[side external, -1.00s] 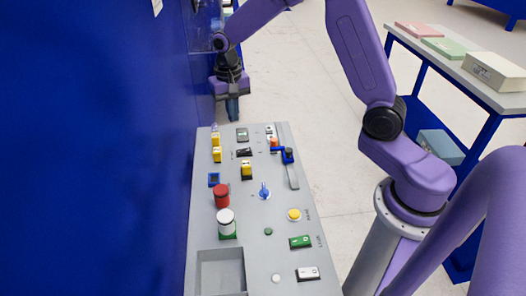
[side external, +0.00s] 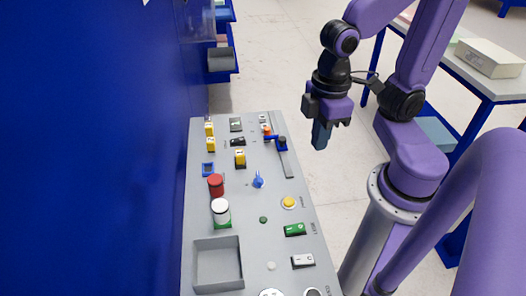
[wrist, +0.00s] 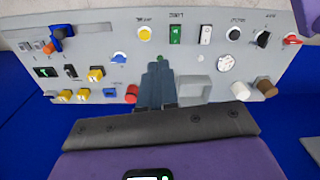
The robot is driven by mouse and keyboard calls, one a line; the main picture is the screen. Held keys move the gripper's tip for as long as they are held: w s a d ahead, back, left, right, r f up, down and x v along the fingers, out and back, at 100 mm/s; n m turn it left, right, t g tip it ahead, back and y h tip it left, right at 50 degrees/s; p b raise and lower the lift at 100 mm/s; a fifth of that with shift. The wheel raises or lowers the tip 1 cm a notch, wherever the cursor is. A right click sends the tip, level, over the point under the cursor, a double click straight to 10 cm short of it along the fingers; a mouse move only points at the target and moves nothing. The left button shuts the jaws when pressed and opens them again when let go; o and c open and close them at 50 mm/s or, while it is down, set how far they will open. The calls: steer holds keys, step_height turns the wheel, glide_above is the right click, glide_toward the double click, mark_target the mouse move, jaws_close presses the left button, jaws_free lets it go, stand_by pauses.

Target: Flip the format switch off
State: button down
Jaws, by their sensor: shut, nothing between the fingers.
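The labels are too small to read, so I cannot tell which control is the format switch. My gripper (side external: 321,136) is shut and empty, raised to the right of the panel's far half, touching nothing. Its fingers (wrist: 157,82) cover part of the panel in the wrist view.
A blue wall (side external: 85,150) bounds the left; a table (side external: 475,75) stands at right.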

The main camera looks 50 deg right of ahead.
steer(key=shift+s+d+n, duration=0.35)
steer(key=shift+s+n, duration=0.15)
steer(key=shift+s, duration=0.3)
steer(key=c, duration=1.7)
jaws_free()
steer(key=shift+s+d+f, duration=0.1)
steer(key=shift+s+d, duration=0.05)
steer(key=shift+s, duration=0.2)
steer(key=o, duration=0.6)
steer(key=shift+n, duration=0.3)
steer(key=shift+c, duration=0.2)
steer(key=shift+o, duration=1.1)
steer(key=w+a+r+h, duration=0.1)
steer(key=w+a, duration=0.3)
steer(key=w, duration=0.5)
steer(key=shift+w+a+r+m, duration=0.2)
steer(key=shift+r+m, duration=0.1)
steer(key=shift+m, duration=0.1)
steer(key=w+a+f+g+h, duration=0.1)
steer(key=w, duration=1.3)
steer(key=m+g+h, duration=0.1)
steer(key=m+g, duration=0.1)
steer(key=m, duration=0.1)
glide_above(237, 140)
steer(key=w+a, duration=0.5)
step_height(237, 140, down, 8)
steer(key=x, duration=1.7)
steer(key=shift+s+d, duration=0.15)
steer(key=shift+d, duration=0.05)
